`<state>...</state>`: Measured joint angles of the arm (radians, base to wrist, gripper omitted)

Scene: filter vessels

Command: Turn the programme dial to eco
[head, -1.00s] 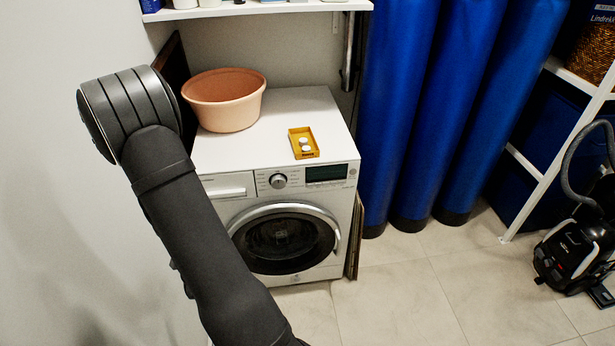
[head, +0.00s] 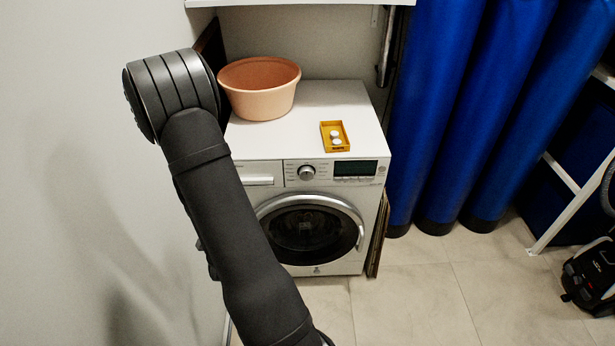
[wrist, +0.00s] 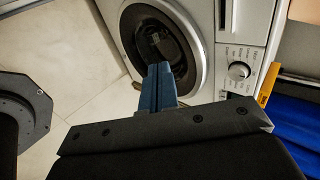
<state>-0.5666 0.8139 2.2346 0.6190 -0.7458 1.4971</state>
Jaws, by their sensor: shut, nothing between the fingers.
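The programme dial (head: 306,173) is a round silver knob on the front panel of the white washing machine (head: 262,205), left of the dark display (head: 355,168). It also shows in the wrist view (wrist: 239,71), with small marks around it that are too small to read. My gripper (wrist: 158,68) shows in the wrist view with its blue-grey fingers together and empty. It is apart from the dial, in front of the round door (wrist: 150,35). In the head view my dark arm covers the left part of the machine, and the gripper does not show.
On the machine's top stand an orange basin (head: 260,92) and a yellow tray (head: 345,146) with white tablets. Tall blue vessels (head: 450,110) stand to the right. A black vacuum cleaner (head: 592,275) is at the far right. The tiled floor (head: 420,300) in front is mostly clear.

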